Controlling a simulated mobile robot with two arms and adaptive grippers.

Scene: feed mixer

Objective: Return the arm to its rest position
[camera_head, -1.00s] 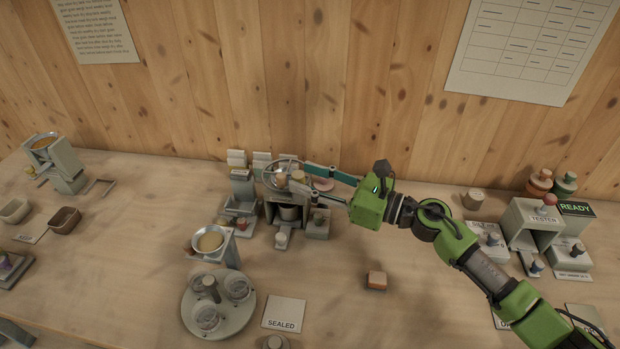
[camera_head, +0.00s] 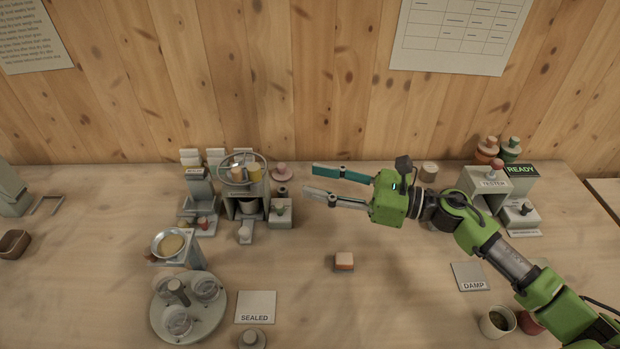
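My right arm comes in from the lower right in the head view, and its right gripper (camera_head: 326,183) points left above the table. Its two fingers are spread apart with nothing between them. The fingertips are just to the right of the mixer with the round wheel (camera_head: 242,170) and look apart from it. My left gripper is not in view.
A tester (camera_head: 491,183) with a READY sign stands right of the gripper. A round tray (camera_head: 213,320) and a SEALED card (camera_head: 256,306) are at lower left. The table's middle is mostly clear.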

